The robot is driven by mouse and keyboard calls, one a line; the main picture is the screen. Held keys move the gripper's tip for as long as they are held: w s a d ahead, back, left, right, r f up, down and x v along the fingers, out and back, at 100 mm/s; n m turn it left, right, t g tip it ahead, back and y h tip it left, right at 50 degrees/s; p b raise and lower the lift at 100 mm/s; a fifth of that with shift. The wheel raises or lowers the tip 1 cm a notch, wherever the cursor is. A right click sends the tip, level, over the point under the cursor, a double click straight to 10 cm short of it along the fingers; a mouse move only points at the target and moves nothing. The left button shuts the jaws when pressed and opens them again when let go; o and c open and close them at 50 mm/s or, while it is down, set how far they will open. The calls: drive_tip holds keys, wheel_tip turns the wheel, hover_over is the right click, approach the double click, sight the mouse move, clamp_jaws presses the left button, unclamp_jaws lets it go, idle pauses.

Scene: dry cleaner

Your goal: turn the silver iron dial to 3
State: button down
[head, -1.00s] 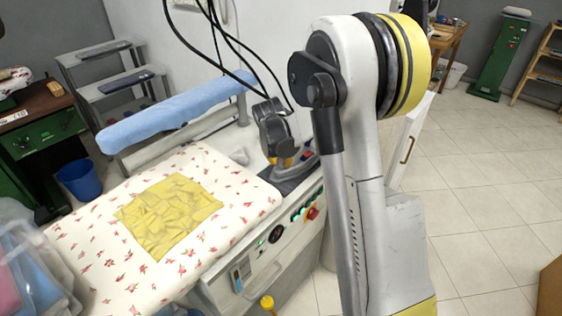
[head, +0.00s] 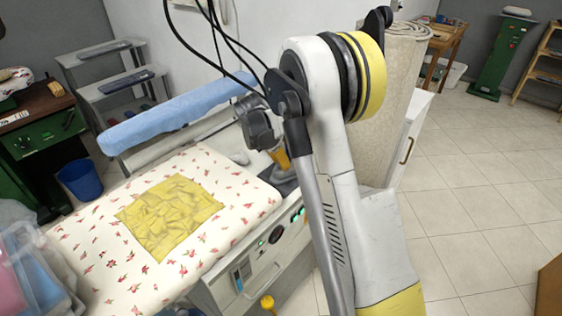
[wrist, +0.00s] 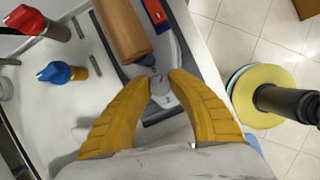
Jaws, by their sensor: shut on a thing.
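In the wrist view, the silver iron (wrist: 181,67) lies below my gripper, with a brown cylindrical handle (wrist: 122,27) on it. Its small round dial (wrist: 159,84) has a red mark and numbers too small to read. The two yellow fingers of my gripper (wrist: 160,87) are shut on the dial, one on each side.
A red-handled valve (wrist: 36,22) and a blue-handled one (wrist: 62,72) stand left of the iron. A padded floral board (head: 90,240) carries a yellow cloth (head: 170,215). A blue sleeve board (head: 175,112) lies behind. Tiled floor is clear at right.

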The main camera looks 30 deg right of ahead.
drive_tip(key=m+g, duration=0.2)
drive_tip(key=m, duration=0.2)
drive_tip(key=shift+m+p, duration=0.35)
drive_tip(key=shift+m, duration=0.05)
drive_tip(key=shift+y, duration=0.3)
drive_tip(key=c, duration=1.2)
unclamp_jaws()
drive_tip(key=shift+o, duration=0.2)
drive_tip(key=v, duration=1.2)
drive_tip(key=shift+f, duration=0.1)
